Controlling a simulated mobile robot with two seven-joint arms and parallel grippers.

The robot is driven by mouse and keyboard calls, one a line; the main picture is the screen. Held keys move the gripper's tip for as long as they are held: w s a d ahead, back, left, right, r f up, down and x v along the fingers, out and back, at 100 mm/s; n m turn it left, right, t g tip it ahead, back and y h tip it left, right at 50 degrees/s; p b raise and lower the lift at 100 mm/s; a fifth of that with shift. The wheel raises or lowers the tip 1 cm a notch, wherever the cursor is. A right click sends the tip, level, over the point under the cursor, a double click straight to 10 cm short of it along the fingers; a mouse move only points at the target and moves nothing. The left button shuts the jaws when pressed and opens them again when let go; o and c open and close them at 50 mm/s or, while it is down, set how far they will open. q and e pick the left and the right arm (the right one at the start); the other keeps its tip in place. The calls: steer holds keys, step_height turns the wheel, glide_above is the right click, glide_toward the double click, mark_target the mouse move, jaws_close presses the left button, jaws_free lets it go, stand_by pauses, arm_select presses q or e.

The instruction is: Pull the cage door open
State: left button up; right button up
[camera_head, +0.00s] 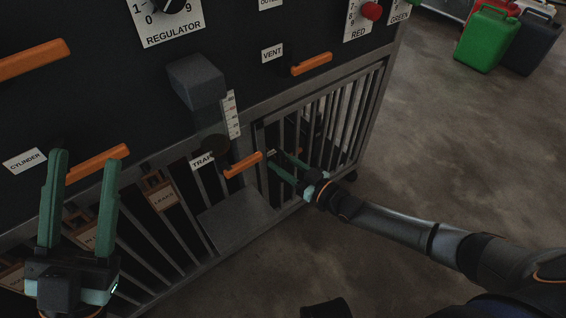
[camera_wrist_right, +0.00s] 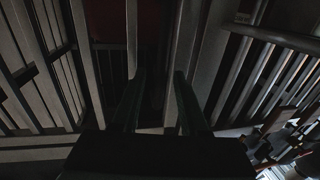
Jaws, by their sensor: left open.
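The barred cage door (camera_head: 325,120) is at the right end of the cage, below the dark panel in the head view. I cannot tell whether it stands ajar. My right gripper (camera_head: 277,161) is at the door's left side, its green fingers apart and pointing at the bars. In the right wrist view the two fingers (camera_wrist_right: 158,95) show as dark shapes with a gap between them, among upright bars. That view is too dark to tell whether they touch a bar. My left gripper (camera_head: 84,185) is open and empty in front of the panel at lower left.
Orange handles stick out by the labels TRAP (camera_head: 243,165), VENT (camera_head: 312,64) and CYLINDER (camera_head: 97,163). A grey box (camera_head: 198,82) juts from the panel, and a grey plate (camera_head: 237,218) lies by the lower bars.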

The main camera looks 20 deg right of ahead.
jaws_close()
stand_by(1.2)
